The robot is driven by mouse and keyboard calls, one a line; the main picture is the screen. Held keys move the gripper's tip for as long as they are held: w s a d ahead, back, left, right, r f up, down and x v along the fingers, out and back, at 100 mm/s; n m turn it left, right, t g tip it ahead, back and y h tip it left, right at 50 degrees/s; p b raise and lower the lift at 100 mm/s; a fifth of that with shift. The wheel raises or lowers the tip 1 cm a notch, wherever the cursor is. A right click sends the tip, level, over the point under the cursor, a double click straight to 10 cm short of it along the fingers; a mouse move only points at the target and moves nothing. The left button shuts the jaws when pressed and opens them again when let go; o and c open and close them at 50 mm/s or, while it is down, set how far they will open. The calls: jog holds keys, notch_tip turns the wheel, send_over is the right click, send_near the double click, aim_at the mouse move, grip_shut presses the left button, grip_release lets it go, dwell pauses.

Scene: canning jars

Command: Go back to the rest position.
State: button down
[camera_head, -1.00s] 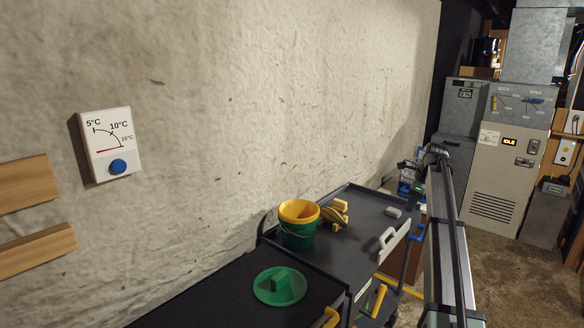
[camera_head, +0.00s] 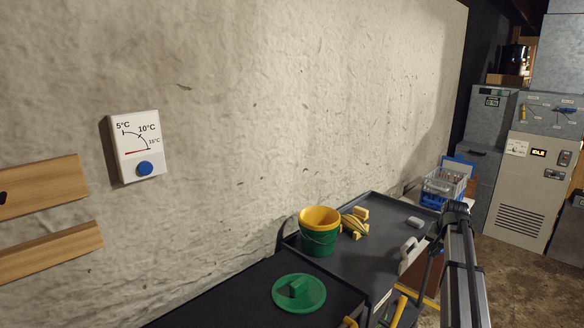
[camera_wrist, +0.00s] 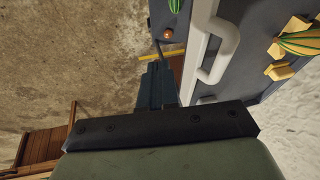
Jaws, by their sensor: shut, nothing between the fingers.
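My gripper (camera_wrist: 157,68) shows in the wrist view, its narrow fingers together and nothing between them. It points at the space beside the dark cart (camera_wrist: 255,85) and its white handle (camera_wrist: 222,45), over the floor. In the head view my arm (camera_head: 462,255) rises at the right, in front of the cart's right end; I cannot make out the gripper there.
A green bucket with a yellow rim (camera_head: 319,232), yellow blocks (camera_head: 356,222) and a green lid (camera_head: 300,291) are on the dark carts along the wall. A wire basket (camera_head: 445,186) is behind my arm. Grey cabinets (camera_head: 525,190) stand at the right; bare floor (camera_head: 490,290) is in front.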

jog(key=s+a+f+n+g, duration=0.1)
jog(key=s+a+f, duration=0.4)
jog(key=s+f, duration=0.45)
jog(key=s+a+f+n+g, duration=0.2)
jog(key=s+a+f, duration=0.4)
jog(key=f, duration=0.6)
jog(key=s+a+f+n+g, duration=0.1)
jog(key=s+a+f, duration=0.5)
jog(key=f, duration=0.4)
jog(key=s+a+f+n+g, duration=0.1)
jog(key=s+a+f, duration=0.3)
jog(key=s, duration=0.8)
jog(key=s+a+f+n+g, duration=0.1)
jog(key=s+a+f+g, duration=0.2)
jog(key=s+a+f, duration=0.2)
jog(key=s+a+f+n+g, duration=0.1)
jog(key=s+a+f, duration=0.4)
jog(key=s, duration=1.4)
notch_tip(320, 180, down, 4)
jog(key=shift+a+r+n+g, duration=0.1)
jog(key=shift+a+n+g, duration=0.15)
jog(key=shift+g, duration=0.65)
